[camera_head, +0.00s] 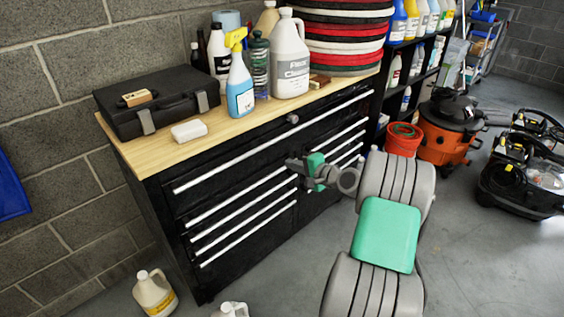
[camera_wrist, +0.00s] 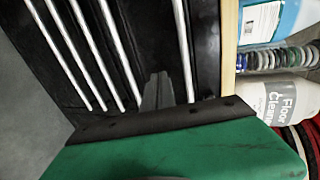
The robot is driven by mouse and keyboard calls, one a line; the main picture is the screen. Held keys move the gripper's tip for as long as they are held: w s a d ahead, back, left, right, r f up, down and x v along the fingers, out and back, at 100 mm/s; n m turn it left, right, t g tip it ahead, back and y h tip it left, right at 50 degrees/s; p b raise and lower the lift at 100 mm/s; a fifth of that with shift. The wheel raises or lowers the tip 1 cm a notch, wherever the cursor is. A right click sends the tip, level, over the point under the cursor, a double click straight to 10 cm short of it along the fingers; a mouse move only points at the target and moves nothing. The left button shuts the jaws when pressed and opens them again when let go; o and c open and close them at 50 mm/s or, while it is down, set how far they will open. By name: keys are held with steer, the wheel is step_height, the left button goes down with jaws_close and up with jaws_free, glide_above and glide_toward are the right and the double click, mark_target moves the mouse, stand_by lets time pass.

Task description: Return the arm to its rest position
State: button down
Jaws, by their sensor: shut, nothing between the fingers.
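My arm, grey with green covers, reaches from the lower right toward the front of the black drawer cabinet (camera_head: 240,225) in the head view. My gripper (camera_head: 291,164) is in front of the cabinet's upper drawers, below the wooden top's edge, and looks apart from them. In the wrist view its fingers (camera_wrist: 158,90) are together, with nothing between them, against the drawer fronts and silver handles. Part of the wrist view is covered by my green and black wrist housing.
The wooden top (camera_head: 150,154) holds a black case (camera_head: 165,100), a white block (camera_head: 189,131), a blue spray bottle (camera_head: 239,80), a cleaner jug (camera_head: 290,60) and stacked pads (camera_head: 345,35). A red bucket (camera_head: 403,140) and orange vacuum (camera_head: 445,140) stand right. Jugs (camera_head: 155,293) stand on the floor.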

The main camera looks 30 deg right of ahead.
steer(key=s+a+r+n+g+p, duration=0.3)
steer(key=a+r+n, duration=0.1)
steer(key=a, duration=0.4)
steer(key=s+a+r+n+g+p, duration=0.2)
steer(key=a+r+n+g, duration=0.15)
steer(key=a, duration=0.55)
steer(key=s+a+r+n+g+h+p, duration=0.2)
steer(key=s+a+r+n, duration=0.1)
steer(key=s, duration=0.8)
steer(key=s+a+r+n+g+h+p, duration=0.1)
steer(key=s+a+r+n+g+p, duration=0.1)
steer(key=s, duration=1)
steer(key=a+r+n+p, duration=0.1)
steer(key=a+n, duration=0.1)
steer(key=shift+s+a+n+h, duration=0.25)
steer(key=shift+a+n+h, duration=0.05)
steer(key=shift+n+h, duration=0.1)
steer(key=c, duration=2.1)
jaws_free()
steer(key=shift+r+g, duration=0.1)
steer(key=shift+g, duration=0.15)
